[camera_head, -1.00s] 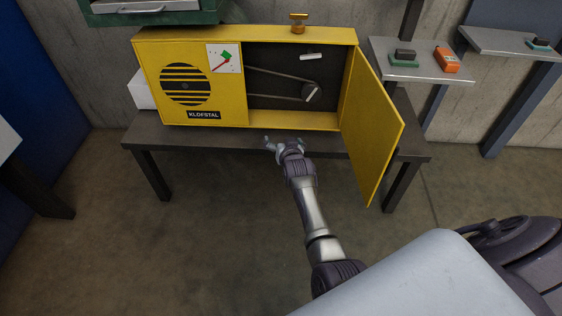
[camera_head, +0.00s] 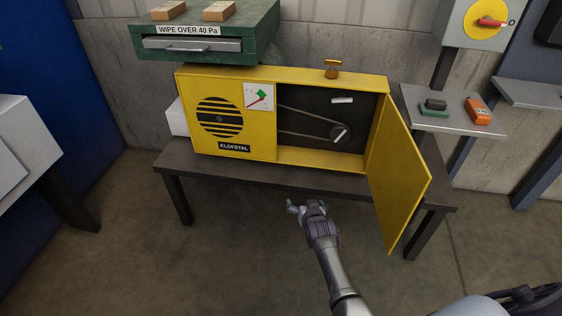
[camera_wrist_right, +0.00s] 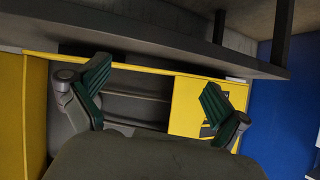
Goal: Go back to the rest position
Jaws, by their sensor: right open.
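My right gripper (camera_head: 306,206) is in front of the table's front edge, below the open yellow machine, apart from it. In the right wrist view its two green-padded fingers (camera_wrist_right: 157,95) are spread apart with nothing between them. The yellow machine labelled KLOFSTAL (camera_head: 235,80) stands on the dark table (camera_head: 300,183). Its door (camera_head: 400,180) hangs open to the right, showing a belt and a pulley inside. My left gripper is in neither view.
A green box (camera_head: 250,38) labelled WIPE OVER 40 Pa carries two wooden blocks above the machine. A shelf (camera_head: 460,124) at right holds a green-black block (camera_head: 435,107) and an orange device (camera_head: 477,110). The floor in front is clear.

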